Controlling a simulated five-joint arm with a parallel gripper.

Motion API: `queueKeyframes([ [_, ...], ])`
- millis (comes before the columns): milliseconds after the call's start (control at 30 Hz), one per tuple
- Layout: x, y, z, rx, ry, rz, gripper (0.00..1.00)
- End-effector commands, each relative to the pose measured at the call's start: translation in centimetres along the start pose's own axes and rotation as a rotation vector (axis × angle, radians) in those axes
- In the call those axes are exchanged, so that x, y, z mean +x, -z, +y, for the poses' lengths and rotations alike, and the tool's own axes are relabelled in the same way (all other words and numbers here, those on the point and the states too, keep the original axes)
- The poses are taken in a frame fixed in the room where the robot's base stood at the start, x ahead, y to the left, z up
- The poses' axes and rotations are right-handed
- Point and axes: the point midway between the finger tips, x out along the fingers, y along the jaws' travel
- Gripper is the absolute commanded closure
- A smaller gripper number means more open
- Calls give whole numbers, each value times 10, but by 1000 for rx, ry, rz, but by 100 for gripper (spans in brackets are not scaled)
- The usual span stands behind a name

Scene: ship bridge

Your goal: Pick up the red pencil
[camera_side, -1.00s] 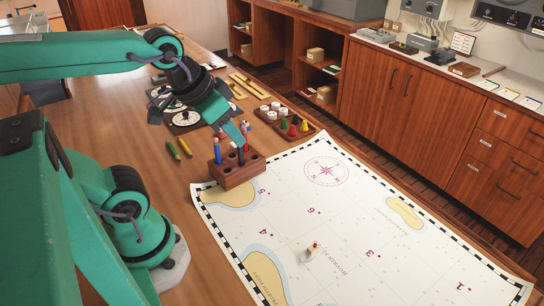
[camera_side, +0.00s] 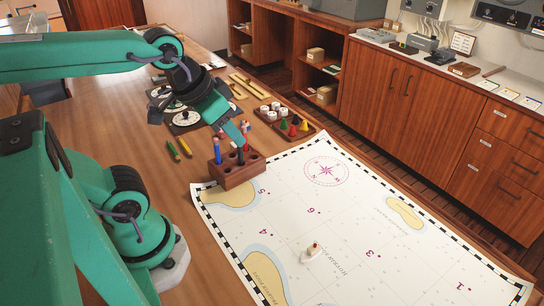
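A wooden pencil block (camera_side: 232,178) stands at the near left corner of the chart. A blue pencil (camera_side: 217,150) stands upright in its left part, and a dark pencil (camera_side: 240,157) stands near its middle. My gripper (camera_side: 239,142) comes down from the upper left, its teal fingertips just above the block's back holes.
Green and yellow pencils (camera_side: 185,147) lie on the table left of the block. A tray of coloured pegs and white pieces (camera_side: 290,128) stands behind it. A small white boat (camera_side: 311,252) sits on the chart (camera_side: 340,215). Round dials (camera_side: 184,117) lie behind the gripper.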

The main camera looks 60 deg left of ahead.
Motion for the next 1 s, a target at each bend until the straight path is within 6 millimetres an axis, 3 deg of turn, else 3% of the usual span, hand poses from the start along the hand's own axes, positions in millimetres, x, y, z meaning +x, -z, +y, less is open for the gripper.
queueKeyframes([
  [200,0,0,0,0,0,0,62],
  [500,-2,9,-4,-48,8,-29,3],
  [533,-2,12,-5,-61,10,-35,0],
  [1000,-2,75,-41,-428,87,-236,0],
])
